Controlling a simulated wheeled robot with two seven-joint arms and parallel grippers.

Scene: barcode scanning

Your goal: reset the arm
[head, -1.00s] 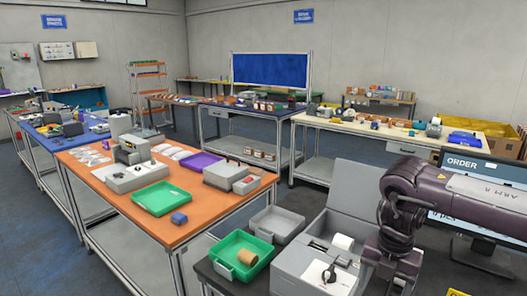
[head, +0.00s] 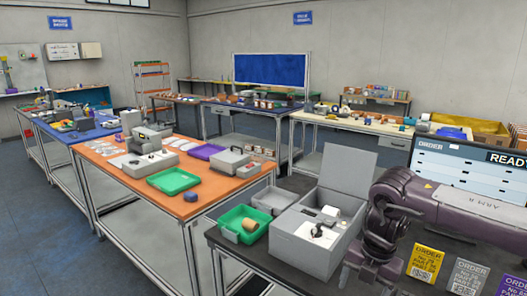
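My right arm comes in from the right side of the head view, dark and marked ARM-R. Its gripper end (head: 369,272) hangs low over the front of the dark table, just right of the grey machine (head: 288,246). Its fingers are too dark and small to tell whether they are open or shut, and I see nothing clearly held. My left arm and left gripper are out of view.
The grey machine has a raised lid (head: 348,165) and a white roll (head: 330,212). Left of it stand a green tray (head: 233,218) with a brown roll (head: 250,225) and a grey tray. Order cards (head: 425,263) and a screen (head: 455,162) reading READY are at right. The dark table's front left is bare.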

